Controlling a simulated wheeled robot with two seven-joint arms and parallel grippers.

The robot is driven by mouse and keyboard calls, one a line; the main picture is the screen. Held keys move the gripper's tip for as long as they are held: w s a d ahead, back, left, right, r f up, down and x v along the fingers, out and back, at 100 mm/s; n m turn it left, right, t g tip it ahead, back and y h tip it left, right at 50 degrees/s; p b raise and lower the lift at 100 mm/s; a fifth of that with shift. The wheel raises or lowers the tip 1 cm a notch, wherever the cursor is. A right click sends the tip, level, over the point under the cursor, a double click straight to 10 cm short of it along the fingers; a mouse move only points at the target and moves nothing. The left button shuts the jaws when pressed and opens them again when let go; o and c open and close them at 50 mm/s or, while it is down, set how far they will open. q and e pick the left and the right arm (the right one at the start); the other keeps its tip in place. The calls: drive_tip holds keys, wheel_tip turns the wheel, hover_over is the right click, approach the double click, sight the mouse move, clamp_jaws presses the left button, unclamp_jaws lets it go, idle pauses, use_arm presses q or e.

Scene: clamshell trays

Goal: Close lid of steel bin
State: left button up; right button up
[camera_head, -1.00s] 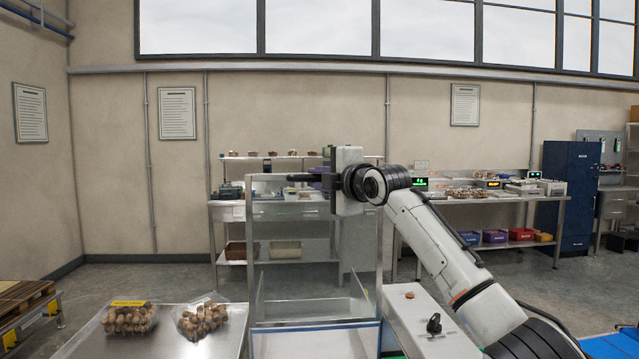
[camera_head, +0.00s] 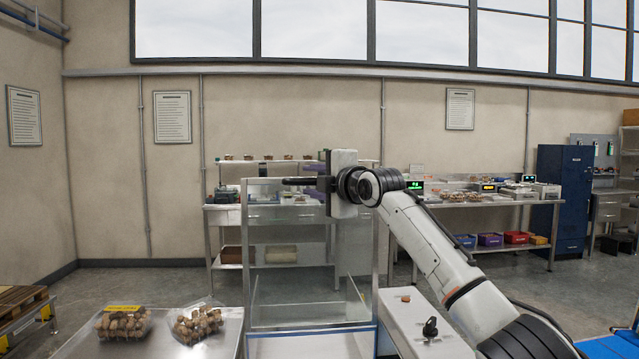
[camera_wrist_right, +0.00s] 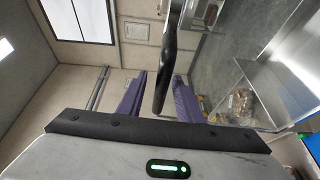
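The steel bin (camera_head: 312,345) stands in front of me, with its clear, steel-framed lid (camera_head: 247,225) raised about upright. A dark bar (camera_head: 298,181) crosses the lid's top, seemingly its handle. My right gripper (camera_head: 322,180) is at this bar, at the lid's upper right. In the right wrist view, its purple fingers (camera_wrist_right: 163,95) stand apart on either side of the dark bar (camera_wrist_right: 166,70), with narrow gaps showing. Contact with the bar cannot be made out. My left gripper is out of view.
A steel table (camera_head: 215,345) left of the bin holds two clear packs of brown items (camera_head: 122,323) (camera_head: 196,321). A white control box (camera_head: 415,325) with a black knob stands right of the bin. Benches and a blue cabinet (camera_head: 563,200) stand farther back.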

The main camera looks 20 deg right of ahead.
drive_tip(key=b+v, duration=0.3)
drive_tip(key=v, duration=0.7)
drive_tip(key=shift+r+b, duration=0.15)
drive_tip(key=shift+b, duration=0.15)
drive_tip(key=b+v, duration=0.3)
drive_tip(key=v, duration=0.9)
drive_tip(key=shift+f, duration=0.55)
